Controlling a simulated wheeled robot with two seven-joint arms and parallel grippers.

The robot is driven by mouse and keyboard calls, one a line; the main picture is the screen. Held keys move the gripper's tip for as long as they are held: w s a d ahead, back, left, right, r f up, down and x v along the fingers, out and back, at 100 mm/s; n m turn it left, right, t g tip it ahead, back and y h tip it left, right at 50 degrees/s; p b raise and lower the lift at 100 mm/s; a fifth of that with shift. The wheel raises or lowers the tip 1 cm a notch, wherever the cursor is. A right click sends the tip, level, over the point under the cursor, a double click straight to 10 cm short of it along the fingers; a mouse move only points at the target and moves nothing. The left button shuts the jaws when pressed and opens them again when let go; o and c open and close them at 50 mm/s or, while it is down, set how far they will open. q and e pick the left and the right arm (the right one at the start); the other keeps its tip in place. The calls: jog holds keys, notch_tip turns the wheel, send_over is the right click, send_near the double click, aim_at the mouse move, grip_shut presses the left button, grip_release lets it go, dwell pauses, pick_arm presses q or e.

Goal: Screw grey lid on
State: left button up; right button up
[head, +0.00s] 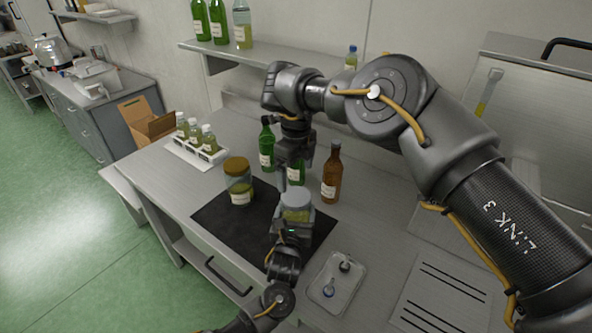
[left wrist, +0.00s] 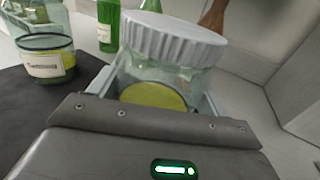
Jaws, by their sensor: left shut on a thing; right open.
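A glass jar (head: 296,213) with yellow-green contents stands over the black mat, held by my left gripper (head: 293,226). The left gripper's jaws (left wrist: 158,92) are shut around the jar's body. My right gripper (head: 292,172) is open and points down above and behind the lid, apart from it. It does not show in the left wrist view.
A jar with a gold-brown lid (head: 238,182) stands left on the black mat (head: 225,222). Green bottles (head: 267,147) and a brown bottle (head: 332,174) stand close behind. A small tray (head: 333,301) is front right; a white rack of little bottles (head: 183,153) is at left.

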aim_at(296, 196)
jog(key=shift+f, duration=4)
